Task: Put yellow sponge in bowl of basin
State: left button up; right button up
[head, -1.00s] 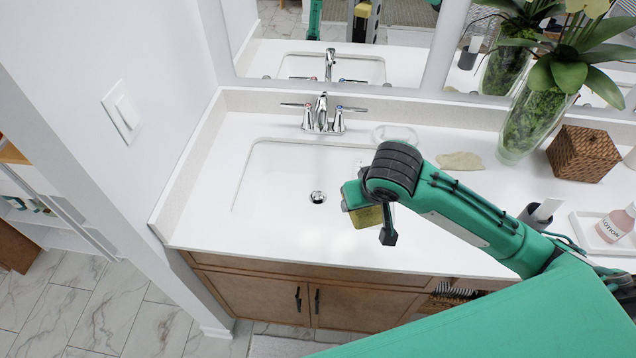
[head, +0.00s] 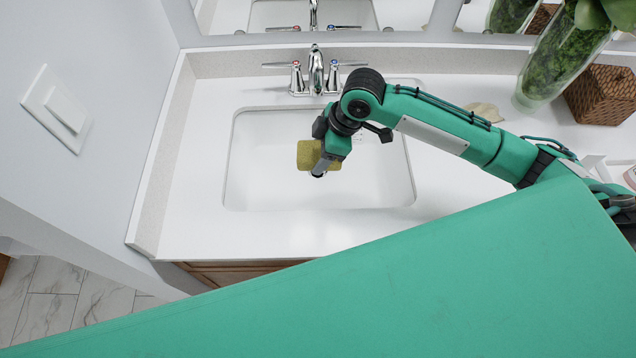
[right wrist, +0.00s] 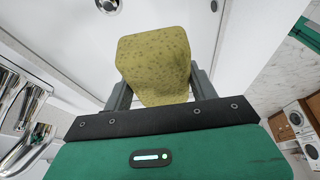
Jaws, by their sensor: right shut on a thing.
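The yellow sponge (head: 308,155) is held by my right gripper (head: 322,168) over the bowl of the basin (head: 265,180), left of its middle in the head view. In the right wrist view the sponge (right wrist: 155,62) sits between the two fingers, which are shut on it. The basin is a white rectangular sink set in the white counter. Its drain (right wrist: 108,4) shows at the top of the right wrist view. The exact height of the sponge above the bowl floor is hard to tell. My left gripper is not in view.
A chrome faucet with two handles (head: 316,72) stands behind the basin. A wall with a light switch (head: 57,108) is on the left. A glass vase (head: 550,70), a woven box (head: 601,95) and a beige flat object (head: 485,112) are on the counter to the right.

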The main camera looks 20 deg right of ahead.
jog(key=shift+w+f, duration=0.1)
jog(key=shift+f, duration=0.25)
notch_tip(320, 180, down, 6)
jog(key=r+p, duration=0.1)
jog(key=p, duration=0.1)
send_over(315, 199)
jog(key=d, duration=0.1)
jog(key=f, duration=1)
jog(key=shift+s, duration=0.25)
jog(key=shift+d+f+p, duration=0.1)
jog(key=shift+f+p, duration=0.35)
jog(key=shift+f, duration=1.85)
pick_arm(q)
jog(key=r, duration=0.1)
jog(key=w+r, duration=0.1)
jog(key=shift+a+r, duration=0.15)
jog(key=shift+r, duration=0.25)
pick_arm(e)
jog(key=o, duration=0.4)
jog(key=shift+f, duration=0.15)
jog(key=o, duration=0.5)
